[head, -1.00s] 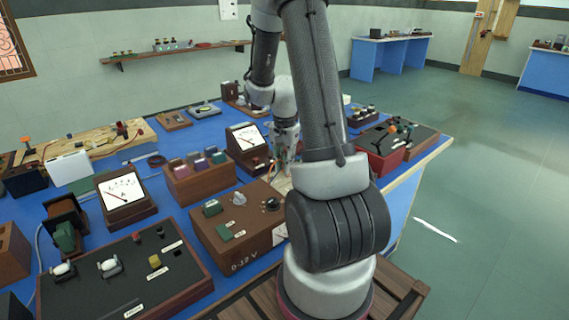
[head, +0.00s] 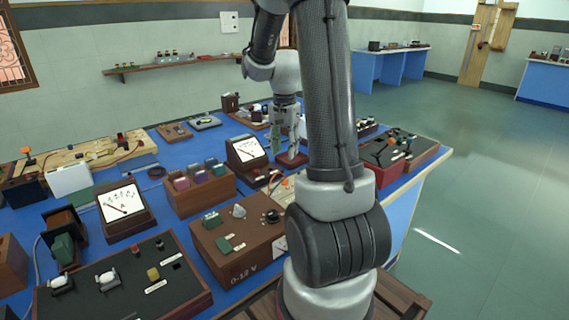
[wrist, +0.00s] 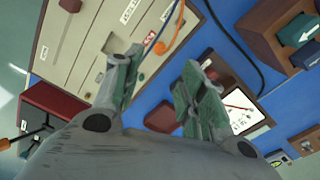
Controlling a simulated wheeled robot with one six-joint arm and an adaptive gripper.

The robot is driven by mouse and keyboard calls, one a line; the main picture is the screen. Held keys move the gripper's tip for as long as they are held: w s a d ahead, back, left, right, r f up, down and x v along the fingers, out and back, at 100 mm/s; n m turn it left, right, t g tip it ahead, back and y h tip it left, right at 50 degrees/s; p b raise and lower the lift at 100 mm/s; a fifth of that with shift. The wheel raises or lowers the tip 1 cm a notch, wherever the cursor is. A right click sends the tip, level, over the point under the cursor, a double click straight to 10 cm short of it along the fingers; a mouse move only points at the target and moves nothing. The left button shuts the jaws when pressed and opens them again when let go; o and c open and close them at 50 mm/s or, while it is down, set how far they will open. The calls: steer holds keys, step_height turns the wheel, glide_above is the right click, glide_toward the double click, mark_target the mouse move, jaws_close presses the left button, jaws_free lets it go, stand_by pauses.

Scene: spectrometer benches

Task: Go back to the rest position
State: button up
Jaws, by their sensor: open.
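My gripper (head: 285,143) hangs fingers-down above the far-middle part of the blue bench (head: 190,134), partly overlapped by my own arm. In the wrist view my gripper (wrist: 160,82) has its two greenish fingers spread apart with nothing between them. Below and around the fingers lie a cream panel (wrist: 75,40) with an orange plug (wrist: 168,42) and a white-faced meter (wrist: 235,110). The fingers look clear of these things.
A brown 0-12 V box (head: 240,245), a wooden slotted box (head: 200,190) and meters, one at left (head: 121,203), stand on the bench. A red box with a black-topped stand (head: 390,150) is at the right edge. Open floor (head: 480,190) lies to the right.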

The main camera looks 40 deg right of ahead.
steer(key=shift+r, duration=0.9)
steer(key=s+a+r+n+t, duration=0.2)
steer(key=s+a+r+n, duration=0.4)
steer(key=s, duration=0.3)
steer(key=s+a+r+n+t, duration=0.2)
steer(key=s+a+r+n, duration=0.3)
steer(key=s+a+n, duration=0.2)
steer(key=shift+s+a+r+n, duration=0.3)
steer(key=shift+s+a+r, duration=0.05)
steer(key=shift+s+a, duration=0.55)
